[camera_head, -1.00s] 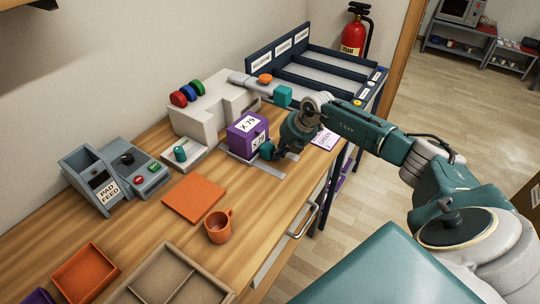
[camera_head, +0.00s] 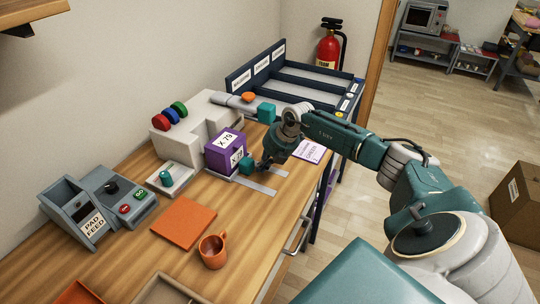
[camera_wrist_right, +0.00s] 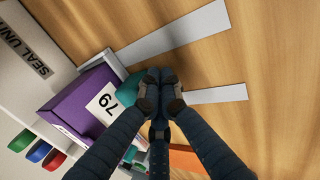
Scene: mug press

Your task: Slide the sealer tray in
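The sealer (camera_head: 203,117) is a pale machine marked SEAL UNIT in the wrist view. A purple box (camera_head: 226,151) labelled X 79 stands upright in front of its opening, on the sealer tray, which is mostly hidden. Two flat grey rails (camera_head: 257,187) run out from under it. A teal knob (camera_head: 247,162) is at the box's front side; it also shows in the right wrist view (camera_wrist_right: 128,88). My right gripper (camera_wrist_right: 160,76) has its fingertips together and empty, against or very close to the knob. My left gripper is out of view.
A pad feed unit (camera_head: 90,210), an orange pad (camera_head: 184,222) and an orange mug (camera_head: 213,251) stand on the wooden bench at left and front. A dark blue rack (camera_head: 300,85) is behind. A paper card (camera_head: 309,151) lies near the bench's right edge.

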